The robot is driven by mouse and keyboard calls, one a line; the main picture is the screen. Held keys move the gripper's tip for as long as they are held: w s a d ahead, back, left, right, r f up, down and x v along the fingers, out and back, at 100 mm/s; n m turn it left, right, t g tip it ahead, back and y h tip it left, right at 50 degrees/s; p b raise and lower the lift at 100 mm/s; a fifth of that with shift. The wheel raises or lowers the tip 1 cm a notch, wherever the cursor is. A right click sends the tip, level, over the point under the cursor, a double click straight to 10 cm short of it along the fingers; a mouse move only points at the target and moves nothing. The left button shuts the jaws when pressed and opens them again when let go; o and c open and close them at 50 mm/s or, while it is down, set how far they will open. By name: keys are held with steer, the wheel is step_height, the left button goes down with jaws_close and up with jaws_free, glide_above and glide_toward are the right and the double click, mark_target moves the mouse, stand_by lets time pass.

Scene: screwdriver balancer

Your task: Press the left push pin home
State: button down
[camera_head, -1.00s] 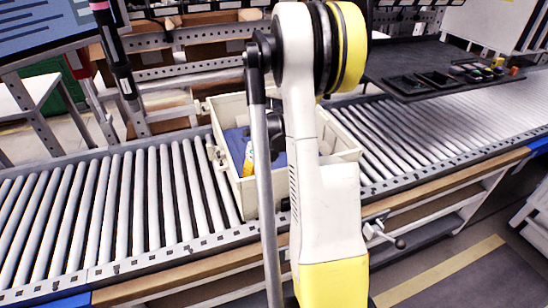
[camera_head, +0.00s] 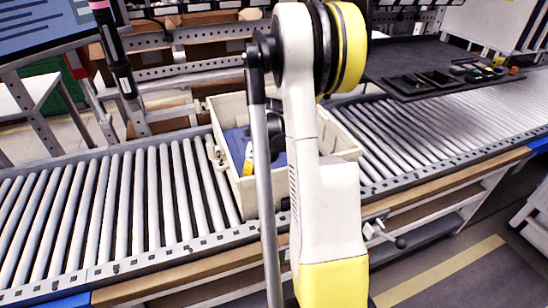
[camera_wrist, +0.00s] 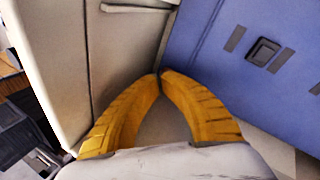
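A blue panel (camera_wrist: 215,60) lies inside the beige crate, and part of it shows in the head view (camera_head: 235,141). A small black square piece (camera_wrist: 263,52) sits on the panel between dark slots; I cannot tell if it is the left push pin. My gripper (camera_wrist: 160,74) has its two yellow fingers meeting at the tips, with nothing visible between them. The tips are by the crate's inner corner, left of the black piece. In the head view a yellow finger (camera_head: 249,160) shows inside the crate, and my arm hides the rest.
The beige crate (camera_head: 247,196) stands on a roller conveyor (camera_head: 130,200), its walls close around my gripper. A dark tray (camera_head: 440,75) with small parts is at the upper right. A dark hanging tool (camera_head: 121,72) is at the upper left. Rollers either side are clear.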

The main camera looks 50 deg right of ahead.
steer(key=shift+f+b, duration=0.85)
steer(key=shift+f, duration=0.3)
stand_by(0.4)
steer(key=shift+r, duration=0.1)
steer(key=shift+r+p, duration=1.7)
steer(key=shift+r, duration=0.75)
step_height(320, 180, up, 13)
steer(key=p, duration=0.9)
